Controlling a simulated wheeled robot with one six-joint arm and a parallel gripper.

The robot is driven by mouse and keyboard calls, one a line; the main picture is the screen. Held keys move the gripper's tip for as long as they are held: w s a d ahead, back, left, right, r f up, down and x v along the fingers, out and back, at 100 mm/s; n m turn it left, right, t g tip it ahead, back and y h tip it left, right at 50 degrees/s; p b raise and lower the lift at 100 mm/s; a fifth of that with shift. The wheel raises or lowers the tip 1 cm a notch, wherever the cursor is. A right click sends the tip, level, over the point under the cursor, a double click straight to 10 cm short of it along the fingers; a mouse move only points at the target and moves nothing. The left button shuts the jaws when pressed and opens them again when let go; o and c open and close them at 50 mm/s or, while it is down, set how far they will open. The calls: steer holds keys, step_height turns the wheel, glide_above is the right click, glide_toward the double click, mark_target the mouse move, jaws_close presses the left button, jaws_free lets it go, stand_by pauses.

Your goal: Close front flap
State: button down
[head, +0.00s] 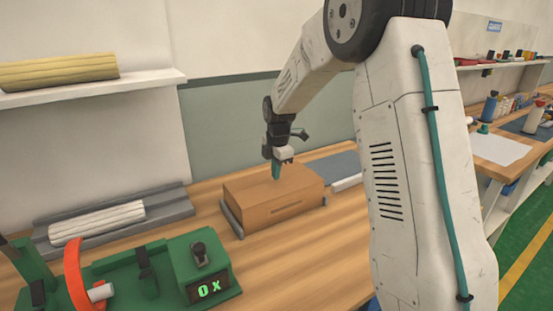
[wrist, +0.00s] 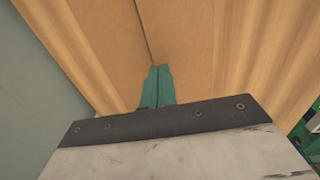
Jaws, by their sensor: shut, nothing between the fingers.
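A brown cardboard box (head: 265,205) sits on the wooden workbench in the middle of the head view, with a short dark line on its front face. Its top looks flat, and no flap stands up in view. In the wrist view the box (wrist: 190,38) shows brown panels with a dark seam running between them. My gripper (head: 276,172) points down at the box top, its teal fingers together and empty. In the wrist view the fingertips (wrist: 159,70) lie in line with the seam. I cannot tell whether they touch the cardboard.
Grey rails hold the box's sides. A green machine (head: 165,275) with an orange ring and a lit display stands at the front left. A grey tray (head: 165,215) with a pale roll lies behind it. Bare bench (head: 290,265) lies in front of the box.

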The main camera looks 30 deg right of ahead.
steer(key=shift+f, duration=0.55)
